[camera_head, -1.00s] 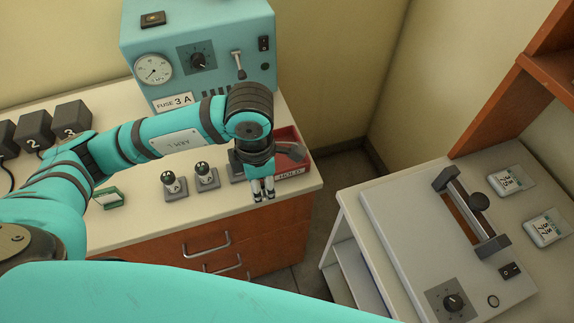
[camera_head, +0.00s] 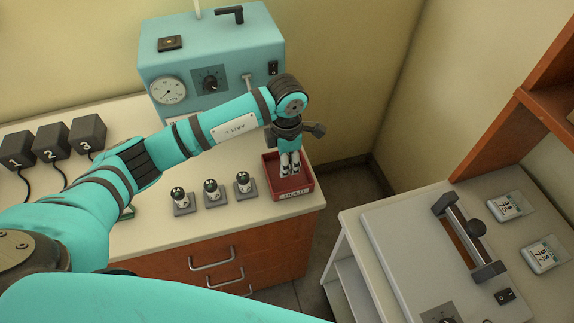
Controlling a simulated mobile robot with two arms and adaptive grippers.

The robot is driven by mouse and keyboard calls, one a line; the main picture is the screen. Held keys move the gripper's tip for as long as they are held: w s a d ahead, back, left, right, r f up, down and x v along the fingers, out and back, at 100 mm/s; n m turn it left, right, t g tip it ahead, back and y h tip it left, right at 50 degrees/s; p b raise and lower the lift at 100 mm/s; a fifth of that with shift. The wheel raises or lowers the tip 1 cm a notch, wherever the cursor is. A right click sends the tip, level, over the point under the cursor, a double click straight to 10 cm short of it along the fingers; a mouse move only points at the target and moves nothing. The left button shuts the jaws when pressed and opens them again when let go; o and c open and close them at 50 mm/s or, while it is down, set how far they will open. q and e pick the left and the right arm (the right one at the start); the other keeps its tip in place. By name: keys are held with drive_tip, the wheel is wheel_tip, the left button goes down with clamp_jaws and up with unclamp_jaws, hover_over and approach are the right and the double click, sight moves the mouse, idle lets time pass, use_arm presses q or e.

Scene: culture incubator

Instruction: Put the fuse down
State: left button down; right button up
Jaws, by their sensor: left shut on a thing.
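My left gripper (camera_head: 290,170) points down over the red tray (camera_head: 306,188) at the right end of the counter. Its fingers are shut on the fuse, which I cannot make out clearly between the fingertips. The fingertips appear within the tray's outline; I cannot tell whether the fuse touches the tray floor. The tray has a white label on its front edge. My right gripper is not in view.
Three small grey stands (camera_head: 213,199) with upright pieces stand left of the tray. A teal machine (camera_head: 211,60) with a gauge stands behind. Numbered black blocks (camera_head: 52,141) are at left. A grey device (camera_head: 430,250) lies on the right-hand table, across a floor gap.

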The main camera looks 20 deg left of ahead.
use_arm(q)
drive_tip(key=f+p, duration=0.1)
drive_tip(key=f, duration=0.2)
drive_tip(key=shift+w+p, duration=0.2)
drive_tip(key=shift+p, duration=0.15)
drive_tip(key=shift+f, duration=0.25)
drive_tip(key=shift+f+b, duration=0.25)
drive_tip(key=shift+b, duration=0.05)
drive_tip(key=c, duration=1)
unclamp_jaws()
drive_tip(key=shift+r, duration=0.1)
drive_tip(key=shift+c, duration=0.2)
drive_tip(key=shift+r, duration=0.1)
